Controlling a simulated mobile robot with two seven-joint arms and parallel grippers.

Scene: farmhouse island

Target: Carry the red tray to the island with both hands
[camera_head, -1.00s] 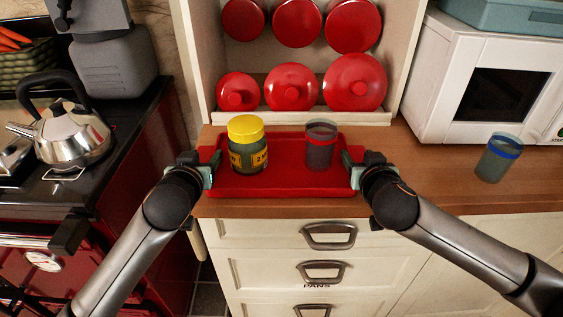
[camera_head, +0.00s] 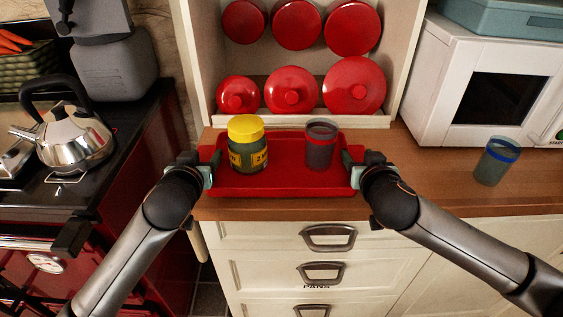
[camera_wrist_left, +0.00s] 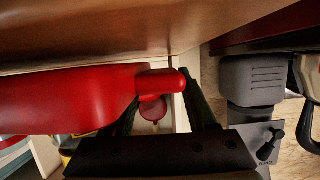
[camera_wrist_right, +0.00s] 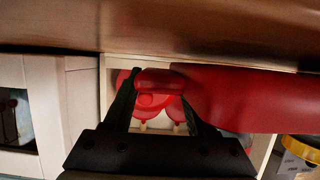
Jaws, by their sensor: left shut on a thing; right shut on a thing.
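The red tray (camera_head: 285,183) is at the front of the wooden counter, in the middle of the head view. A jar with a yellow lid (camera_head: 247,143) stands upright on its left half, and a dark cup with a red band (camera_head: 320,146) on its right half. My left gripper (camera_head: 208,172) is shut on the tray's left handle, which shows between its fingers in the left wrist view (camera_wrist_left: 163,82). My right gripper (camera_head: 354,171) is shut on the right handle, seen in the right wrist view (camera_wrist_right: 158,79). The tray looks level; I cannot tell whether it touches the counter.
A shelf with several red pots (camera_head: 290,88) stands right behind the tray. A white microwave (camera_head: 490,90) and a blue-banded cup (camera_head: 497,160) are to the right. A stove with a kettle (camera_head: 70,135) is to the left. Drawers (camera_head: 270,240) are below. The island is not in view.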

